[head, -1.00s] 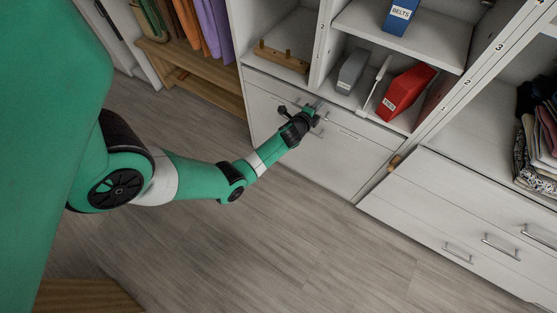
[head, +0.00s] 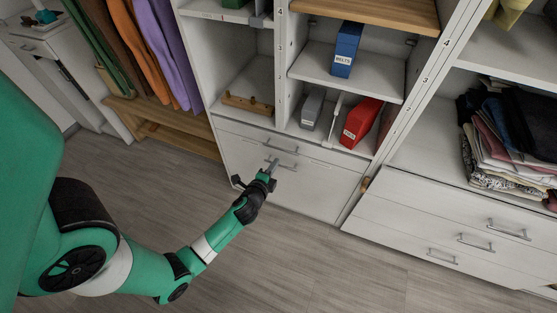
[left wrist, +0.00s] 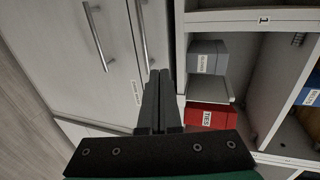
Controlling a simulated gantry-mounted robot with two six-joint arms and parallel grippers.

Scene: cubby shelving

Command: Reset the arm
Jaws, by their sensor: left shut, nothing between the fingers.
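My left arm, green with black joints, comes in from the left in the head view. Its gripper (head: 270,168) is in front of the closed white drawers (head: 310,188) below the cubbies, near the drawer handles (head: 283,150). In the left wrist view the two dark fingers of the gripper (left wrist: 159,78) lie together with nothing between them. My right gripper is not in view.
The cubby above holds a grey box (head: 312,108) and a red TIES box (head: 361,124). A blue BELTS box (head: 346,50) stands on the shelf above. Folded clothes (head: 500,150) lie at right, above more drawers. The wooden floor (head: 290,260) in front is clear.

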